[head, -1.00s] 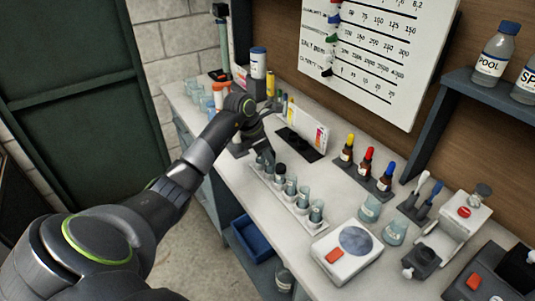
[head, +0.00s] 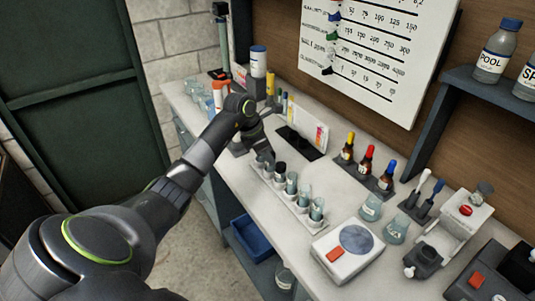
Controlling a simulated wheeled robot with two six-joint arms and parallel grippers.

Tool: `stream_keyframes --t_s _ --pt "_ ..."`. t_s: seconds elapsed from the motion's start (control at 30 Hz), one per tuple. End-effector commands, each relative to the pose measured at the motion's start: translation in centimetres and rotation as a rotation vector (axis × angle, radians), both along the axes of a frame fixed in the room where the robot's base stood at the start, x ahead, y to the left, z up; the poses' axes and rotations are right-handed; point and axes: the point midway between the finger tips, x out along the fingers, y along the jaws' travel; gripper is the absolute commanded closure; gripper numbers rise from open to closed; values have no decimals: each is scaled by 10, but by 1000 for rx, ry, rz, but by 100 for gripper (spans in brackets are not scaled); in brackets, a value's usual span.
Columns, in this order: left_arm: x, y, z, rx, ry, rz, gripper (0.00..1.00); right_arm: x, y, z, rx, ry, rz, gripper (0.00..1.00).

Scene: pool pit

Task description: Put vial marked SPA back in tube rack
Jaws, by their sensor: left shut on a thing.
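The white tube rack (head: 268,182) stands along the front of the counter. Several vials stand in it, one with a dark cap (head: 279,171) near the far end and open-looking glass ones (head: 304,196) toward the near end. My left gripper (head: 264,160) points down at the far end of the rack, beside the dark-capped vial. It is shut on what looks like a vial, mostly hidden by the fingers. I cannot read an SPA mark on any vial, nor tell whether the held one is seated. My right gripper is out of view.
Dropper bottles (head: 366,160) stand behind the rack. A white device with a round plate (head: 347,252) and two beakers (head: 371,207) are to the right. Bottles marked POOL (head: 494,55) and SP (head: 527,80) stand on a shelf. A blue bin (head: 250,238) sits below the counter.

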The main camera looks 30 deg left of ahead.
Motion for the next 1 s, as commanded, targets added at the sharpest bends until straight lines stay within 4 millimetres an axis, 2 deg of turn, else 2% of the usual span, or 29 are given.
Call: stream_keyframes --t_s 0.27,0.3,0.5,0.77,1.0 --pt "0 0 -4 0 0 0 94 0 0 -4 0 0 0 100" --pt "0 0 -4 0 0 0 70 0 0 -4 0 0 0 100" --pt "0 0 -4 0 0 0 46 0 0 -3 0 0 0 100" --pt "0 0 -3 0 0 0 46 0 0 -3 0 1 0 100" --pt "0 0 13 1 -1 0 46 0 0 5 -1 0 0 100"
